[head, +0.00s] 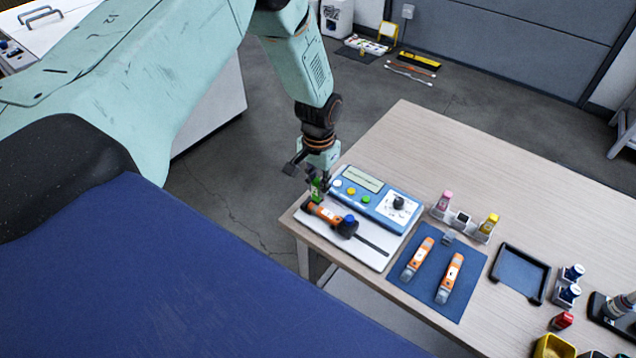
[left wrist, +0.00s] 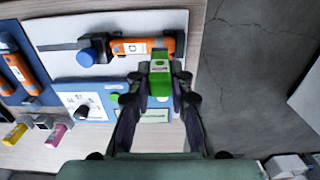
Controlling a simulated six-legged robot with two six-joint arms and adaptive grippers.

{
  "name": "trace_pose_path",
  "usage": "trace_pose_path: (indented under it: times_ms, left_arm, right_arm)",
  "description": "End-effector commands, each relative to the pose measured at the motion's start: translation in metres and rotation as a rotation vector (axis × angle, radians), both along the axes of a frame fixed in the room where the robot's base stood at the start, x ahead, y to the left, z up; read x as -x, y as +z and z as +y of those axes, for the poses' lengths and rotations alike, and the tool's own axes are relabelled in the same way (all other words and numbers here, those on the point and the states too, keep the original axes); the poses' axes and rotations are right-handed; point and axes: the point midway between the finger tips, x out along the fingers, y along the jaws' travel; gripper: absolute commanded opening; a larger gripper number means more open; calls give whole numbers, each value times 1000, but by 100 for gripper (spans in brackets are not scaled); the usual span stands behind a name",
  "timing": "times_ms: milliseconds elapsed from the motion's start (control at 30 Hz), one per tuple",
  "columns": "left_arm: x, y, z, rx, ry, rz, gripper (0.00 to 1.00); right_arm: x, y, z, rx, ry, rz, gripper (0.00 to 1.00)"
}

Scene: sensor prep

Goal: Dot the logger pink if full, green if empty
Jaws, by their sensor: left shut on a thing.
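My left gripper (head: 317,181) is shut on a green dotter bottle (head: 316,190). In the left wrist view the green bottle (left wrist: 159,76) sits between the fingers, its far end over one end of an orange logger (left wrist: 128,46). I cannot tell whether they touch. That logger (head: 325,212) lies on a white test plate (head: 372,255), its other end by a blue-capped black knob (head: 349,225). Behind it is a blue tester (head: 380,200) with a small screen (head: 362,179), whose text I cannot read. A dotter rack holds a pink bottle (head: 445,199) and a yellow bottle (head: 489,222), with a dark empty slot between.
Two orange loggers (head: 417,259) lie on a blue mat (head: 402,283). A black-rimmed tray (head: 545,281) is empty. Blue-capped bottles (head: 572,274), a red bottle (head: 562,321) and a yellow bin (head: 553,346) stand at the right. The far tabletop is clear.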

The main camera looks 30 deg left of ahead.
Motion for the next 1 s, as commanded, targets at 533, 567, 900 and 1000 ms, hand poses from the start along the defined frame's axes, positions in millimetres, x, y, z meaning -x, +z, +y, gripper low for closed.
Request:
trace_pose_path:
  times_ms: [533, 567, 900, 1000]
  left_arm:
    - [3, 3, 0, 0, 0, 0, 0]
    - [3, 3, 0, 0, 0, 0, 0]
    - [3, 2, 0, 0, 0, 0, 0]
    - [3, 1, 0, 0, 0, 0, 0]
  right_arm:
    - [0, 6, 0, 0, 0, 0, 0]
    - [0, 6, 0, 0, 0, 0, 0]
    - [0, 5, 0, 0, 0, 0, 0]
    - [0, 5, 0, 0, 0, 0, 0]
